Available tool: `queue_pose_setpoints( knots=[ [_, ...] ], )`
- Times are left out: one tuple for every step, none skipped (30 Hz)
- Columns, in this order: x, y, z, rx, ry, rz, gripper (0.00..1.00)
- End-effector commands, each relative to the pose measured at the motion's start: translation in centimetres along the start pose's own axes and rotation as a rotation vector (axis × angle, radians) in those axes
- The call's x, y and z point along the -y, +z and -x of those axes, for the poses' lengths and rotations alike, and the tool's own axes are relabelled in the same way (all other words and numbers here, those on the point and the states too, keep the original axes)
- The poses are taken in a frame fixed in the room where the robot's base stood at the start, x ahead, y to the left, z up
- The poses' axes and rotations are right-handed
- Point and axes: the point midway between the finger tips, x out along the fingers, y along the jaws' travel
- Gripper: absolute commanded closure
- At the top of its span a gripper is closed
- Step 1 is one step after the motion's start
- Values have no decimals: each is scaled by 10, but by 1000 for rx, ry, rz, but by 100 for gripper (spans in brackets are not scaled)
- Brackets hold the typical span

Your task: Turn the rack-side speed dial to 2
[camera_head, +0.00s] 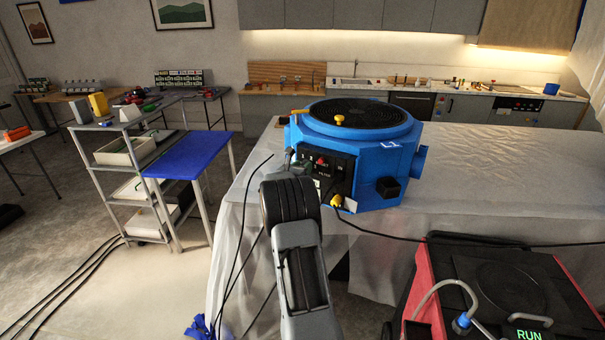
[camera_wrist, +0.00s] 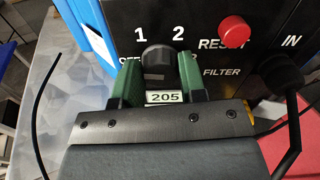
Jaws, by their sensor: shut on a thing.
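The blue round machine (camera_head: 385,160) stands on the covered table, with a black control panel (camera_head: 333,178) facing me. In the wrist view the dark speed dial (camera_wrist: 158,54) sits on this panel under the white numbers 1 and 2. My gripper (camera_wrist: 158,70) has one green finger on each side of the dial and is shut on it. The dial's pointer mark is not clear, so I cannot tell its setting. A label reading 205 (camera_wrist: 165,97) shows between the fingers. In the head view my arm hides part of the panel's left side.
Right of the dial are a red RESET button (camera_wrist: 234,31) and a black plug (camera_wrist: 281,75) with its cable at IN. A grey shelf rack (camera_head: 128,160) and blue side table (camera_head: 188,155) stand left. A red-black unit (camera_head: 510,290) stands front right.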

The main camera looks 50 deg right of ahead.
Motion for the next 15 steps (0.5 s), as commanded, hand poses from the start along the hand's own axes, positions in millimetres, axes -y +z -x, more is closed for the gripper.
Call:
queue_pose_setpoints(
  knots=[
    [-2,-8,0,4,1,-39,86],
    [-2,-9,0,4,2,-63,86],
    [-2,-10,0,4,3,-98,86],
    [-2,-10,0,5,2,-125,86],
    [-2,-11,0,5,2,-153,86],
    [-2,-11,0,5,2,-192,86],
    [-2,-10,0,5,3,-220,86],
    [-2,-11,0,4,3,-250,86],
    [-1,-11,1,5,3,-287,86],
    [-1,-10,1,5,3,-316,86],
    [-1,-10,0,4,3,-345,86],
    [-1,-10,0,4,4,-382,86],
    [-1,-10,1,4,3,-412,86],
    [-1,-10,1,4,3,-440,86],
    [-1,-10,0,4,4,-478,86]
  ],
)
